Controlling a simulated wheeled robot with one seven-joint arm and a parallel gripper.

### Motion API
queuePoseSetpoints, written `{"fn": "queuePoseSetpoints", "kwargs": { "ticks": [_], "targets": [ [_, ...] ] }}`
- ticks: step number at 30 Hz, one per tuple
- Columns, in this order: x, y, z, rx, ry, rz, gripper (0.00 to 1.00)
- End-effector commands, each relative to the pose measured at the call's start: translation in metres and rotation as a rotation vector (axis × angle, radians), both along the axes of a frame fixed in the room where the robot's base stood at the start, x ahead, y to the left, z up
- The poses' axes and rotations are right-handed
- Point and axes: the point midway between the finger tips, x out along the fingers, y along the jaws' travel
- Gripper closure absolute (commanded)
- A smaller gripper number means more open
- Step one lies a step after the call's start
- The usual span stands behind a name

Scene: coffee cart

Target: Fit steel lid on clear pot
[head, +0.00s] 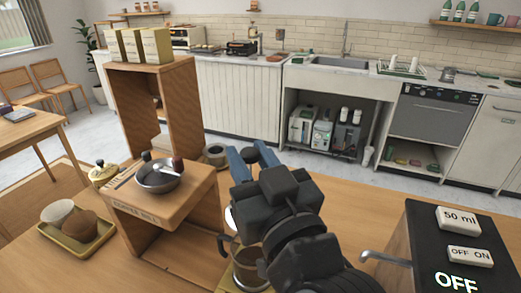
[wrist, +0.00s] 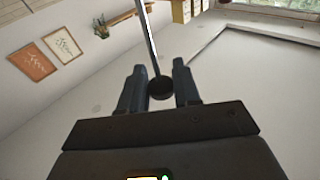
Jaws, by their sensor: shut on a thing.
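My gripper (head: 251,154) is raised over the wooden counter, its blue-grey fingers pointing away from the head camera. In the wrist view my gripper (wrist: 160,80) is shut on a round black knob (wrist: 161,88). A thin steel rod (wrist: 150,38) runs from this knob out past the top edge of the wrist view. The knob and rod look like part of the steel lid; its disc cannot be made out. The clear pot (head: 248,270) stands below my arm in the head view, with dark brown contents and a handle on its left. My arm hides part of it.
A wooden coffee mill stand (head: 165,208) with a dark bowl (head: 160,178) is left of the pot. A black machine (head: 425,250) with a lever stands at right. Counter between arm and machine is mostly clear.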

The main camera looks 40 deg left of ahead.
Motion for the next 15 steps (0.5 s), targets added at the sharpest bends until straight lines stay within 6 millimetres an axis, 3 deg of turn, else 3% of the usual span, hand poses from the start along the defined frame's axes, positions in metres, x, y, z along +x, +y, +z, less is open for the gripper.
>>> {"fn": "queuePoseSetpoints", "kwargs": {
  "ticks": [15],
  "targets": [
    [0.000,0.000,-0.046,0.000,0.001,0.001,1.00]
  ]
}}
